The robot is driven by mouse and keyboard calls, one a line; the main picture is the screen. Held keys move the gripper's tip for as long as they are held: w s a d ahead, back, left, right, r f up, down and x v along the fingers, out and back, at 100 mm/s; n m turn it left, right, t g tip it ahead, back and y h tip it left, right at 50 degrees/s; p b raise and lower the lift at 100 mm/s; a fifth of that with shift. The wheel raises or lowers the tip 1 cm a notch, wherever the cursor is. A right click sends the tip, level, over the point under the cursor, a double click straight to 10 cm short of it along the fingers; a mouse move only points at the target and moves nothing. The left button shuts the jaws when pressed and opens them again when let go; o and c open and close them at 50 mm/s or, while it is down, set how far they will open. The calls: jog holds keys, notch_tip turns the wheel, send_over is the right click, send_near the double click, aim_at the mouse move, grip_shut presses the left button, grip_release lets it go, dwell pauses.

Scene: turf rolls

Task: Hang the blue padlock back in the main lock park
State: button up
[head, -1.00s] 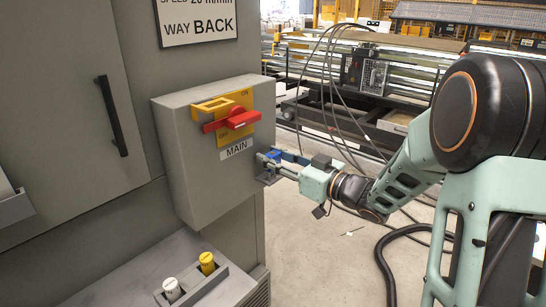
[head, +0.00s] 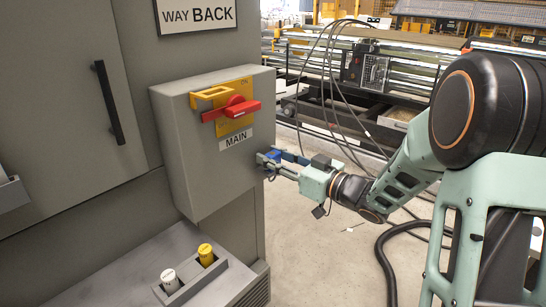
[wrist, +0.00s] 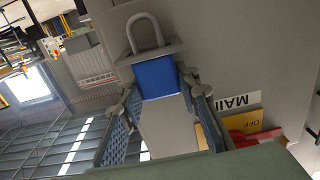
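The blue padlock (wrist: 157,79) shows in the wrist view with its grey shackle (wrist: 145,33) pointing away from the camera. Its body sits between the two fingertips of my gripper (wrist: 159,88), which appear closed on its sides. A grey plate (wrist: 172,49), seemingly the lock park, lies by the base of the shackle; I cannot tell whether the shackle passes through it. In the head view my gripper (head: 273,163) is at the right side of the grey MAIN box (head: 212,180), and the padlock's details are too small to make out.
The box carries a red rotary handle (head: 232,109) on a yellow plate, above the MAIN label (head: 233,141). A white knob (head: 170,281) and a yellow knob (head: 205,255) stand on the ledge below. Cables (head: 330,95) hang behind my arm.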

jog(key=o, duration=0.5)
jog(key=v, duration=1.2)
jog(key=shift+r, duration=0.1)
